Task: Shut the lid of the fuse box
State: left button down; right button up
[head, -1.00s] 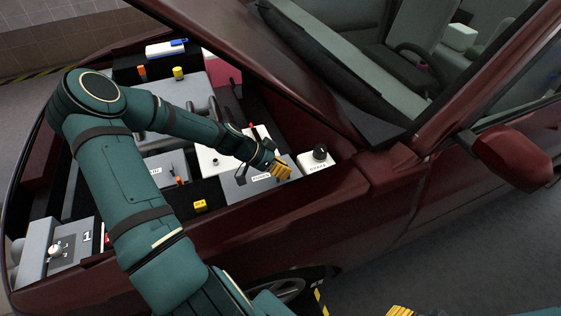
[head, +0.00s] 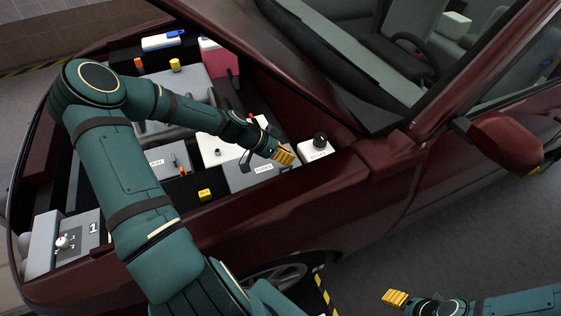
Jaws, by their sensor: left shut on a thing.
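The fuse box (head: 240,181) is a grey box with a white FUSES label, near the car's right-hand fender in the engine bay. Its lid top looks roughly flat, but how fully it is seated cannot be seen. My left gripper (head: 284,157), with yellow fingertips, is at the box's far right edge and is shut on the lid there. The fingers hide the part they hold. My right gripper (head: 395,298), also yellow-tipped, is at the bottom right, outside the car and far from the box. Its finger gap cannot be made out.
A white box with a black knob (head: 320,141) stands close to the right of my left gripper. A white unit (head: 215,150) with a red lever is behind the fuse box. The raised hood and dark red fender (head: 300,205) border the bay. The floor at right is clear.

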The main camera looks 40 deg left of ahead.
pick_arm(q)
jog(key=s+d+p+v, duration=0.1)
jog(key=d+p+v, duration=0.1)
jog(key=v, duration=0.7)
jog(key=shift+s+a+r, duration=0.2)
jog(key=shift+a+r, duration=0.1)
jog(key=shift+r, duration=0.35)
